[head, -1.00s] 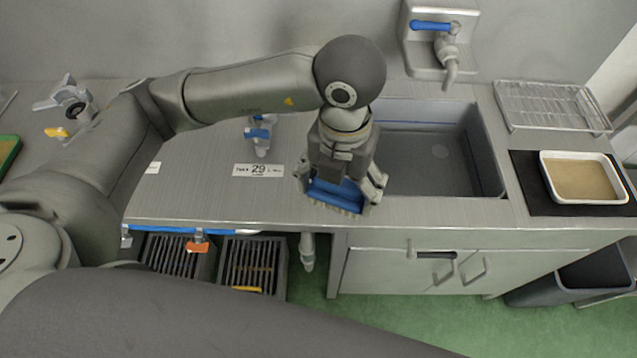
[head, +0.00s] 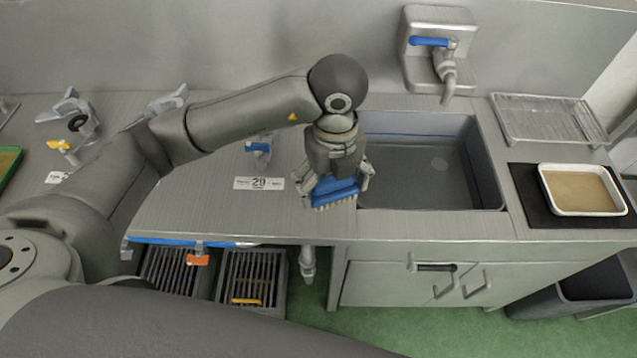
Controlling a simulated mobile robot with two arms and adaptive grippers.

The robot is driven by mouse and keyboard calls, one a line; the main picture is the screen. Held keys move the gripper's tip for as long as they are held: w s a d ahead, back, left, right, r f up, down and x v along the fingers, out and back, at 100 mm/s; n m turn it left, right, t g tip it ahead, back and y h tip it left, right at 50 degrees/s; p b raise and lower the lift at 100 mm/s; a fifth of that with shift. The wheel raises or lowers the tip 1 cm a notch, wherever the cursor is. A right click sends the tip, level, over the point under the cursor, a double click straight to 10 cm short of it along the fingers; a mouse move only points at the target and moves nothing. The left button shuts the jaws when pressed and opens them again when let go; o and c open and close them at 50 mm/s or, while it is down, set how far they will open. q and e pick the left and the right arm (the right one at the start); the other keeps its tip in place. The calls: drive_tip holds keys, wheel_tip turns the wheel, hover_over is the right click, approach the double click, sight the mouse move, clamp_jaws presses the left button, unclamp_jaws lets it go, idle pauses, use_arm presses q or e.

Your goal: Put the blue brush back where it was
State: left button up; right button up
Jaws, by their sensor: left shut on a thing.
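The blue brush (head: 334,190) has a blue body and pale bristles that point down toward the front. My left gripper (head: 336,182) is shut on it, with one finger on each side. It holds the brush over the steel counter (head: 220,205), just left of the sink's front left corner. I cannot tell whether the bristles touch the counter. My right gripper does not show.
The sink (head: 425,165) lies right of the brush, with a blue-handled tap (head: 446,65) behind it. A label marked 29 (head: 258,183) lies on the counter to the left. A wire rack (head: 548,120) and a white tray (head: 545,188) stand right of the sink.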

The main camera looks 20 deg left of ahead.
use_arm(q)
drive_tip(key=w+a+f, duration=0.2)
drive_tip(key=f, duration=0.1)
drive_tip(key=w+a+f+p, duration=0.1)
drive_tip(key=w+f, duration=0.1)
drive_tip(key=shift+a+f, duration=0.15)
drive_tip(key=f, duration=0.1)
drive_tip(key=f+p, duration=0.2)
drive_tip(key=shift+w+a+f, duration=0.25)
drive_tip(key=shift+a+f, duration=0.05)
drive_tip(key=shift+f, duration=0.2)
drive_tip(key=shift+f, duration=0.1)
drive_tip(key=o, duration=0.5)
drive_tip(key=shift+f, duration=0.1)
drive_tip(key=o, duration=0.4)
drive_tip(key=shift+c, duration=0.2)
